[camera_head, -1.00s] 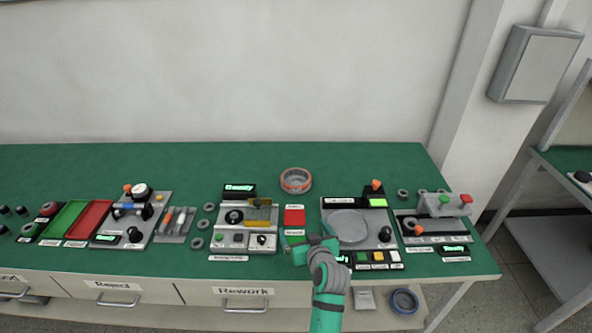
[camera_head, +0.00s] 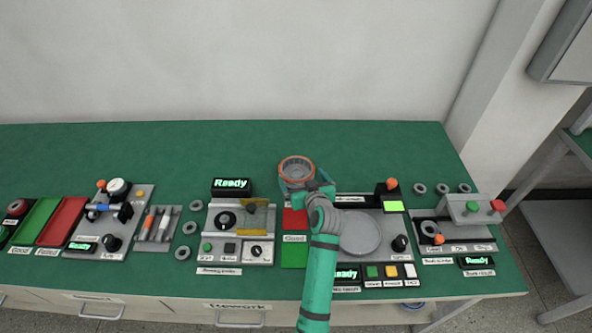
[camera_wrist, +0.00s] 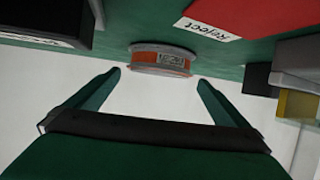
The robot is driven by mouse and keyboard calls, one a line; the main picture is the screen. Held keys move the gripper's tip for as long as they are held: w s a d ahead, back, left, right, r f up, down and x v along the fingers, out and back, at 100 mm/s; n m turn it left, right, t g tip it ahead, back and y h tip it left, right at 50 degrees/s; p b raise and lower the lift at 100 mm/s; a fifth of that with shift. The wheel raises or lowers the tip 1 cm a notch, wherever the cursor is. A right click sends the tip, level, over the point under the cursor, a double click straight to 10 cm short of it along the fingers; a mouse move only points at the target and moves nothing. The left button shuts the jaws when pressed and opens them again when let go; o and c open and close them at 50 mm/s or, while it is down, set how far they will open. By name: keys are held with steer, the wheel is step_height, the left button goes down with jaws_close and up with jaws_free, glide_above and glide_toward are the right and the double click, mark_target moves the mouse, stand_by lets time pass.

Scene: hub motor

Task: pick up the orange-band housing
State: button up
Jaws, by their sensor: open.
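The orange-band housing (camera_head: 296,171) is a grey ring-shaped part with an orange band, standing on the green bench top toward the back. In the wrist view the housing (camera_wrist: 162,58) lies ahead of my gripper (camera_wrist: 158,78), centred between the two green fingers and just beyond their tips. My gripper also shows in the head view (camera_head: 298,187), at the near side of the housing. It is open, with nothing between the fingers. In the head view the wrist and gripper cover part of the housing's near side, so contact there cannot be told.
Right of the housing is a station with a round grey plate (camera_head: 356,234). Left is a station with a black knob (camera_head: 226,220) and a Ready display (camera_head: 231,185). A red pad (camera_head: 293,219) lies in front. The bench behind the housing is clear up to the wall.

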glide_toward(293, 163)
steer(key=shift+x, duration=2.45)
steer(key=c, duration=1.1)
steer(key=shift+r, duration=0.1)
